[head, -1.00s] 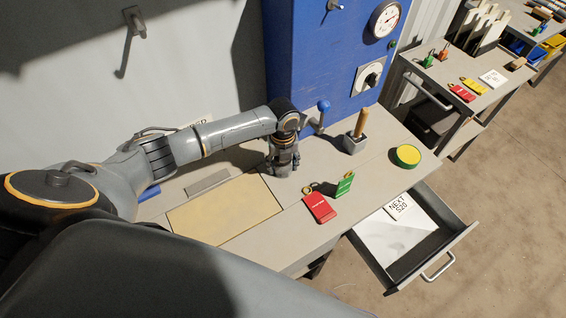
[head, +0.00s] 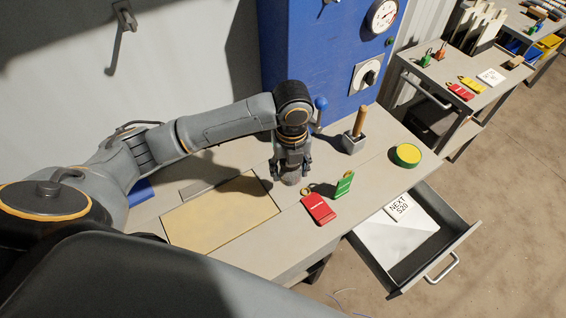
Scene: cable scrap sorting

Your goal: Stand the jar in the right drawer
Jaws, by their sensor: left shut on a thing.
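My left gripper (head: 291,163) reaches over the bench, pointing down. It is shut on a small greyish jar (head: 291,179), of which only the lower part shows below the fingers. The jar looks upright; I cannot tell how far it is above the bench top. The right drawer (head: 459,238) is pulled out at the bench's front right, to the right of and lower than the gripper. A white sheet and a card marked "NEXT S20" (head: 398,207) lie inside it. My right gripper is not in view.
A red tag (head: 319,209) and a green tag (head: 344,184) lie just right of the jar. A round yellow-and-green tin (head: 407,155) and a grey block with a wooden handle (head: 354,142) stand farther right. The blue cabinet (head: 325,55) rises behind. The drawer's front floor is bare.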

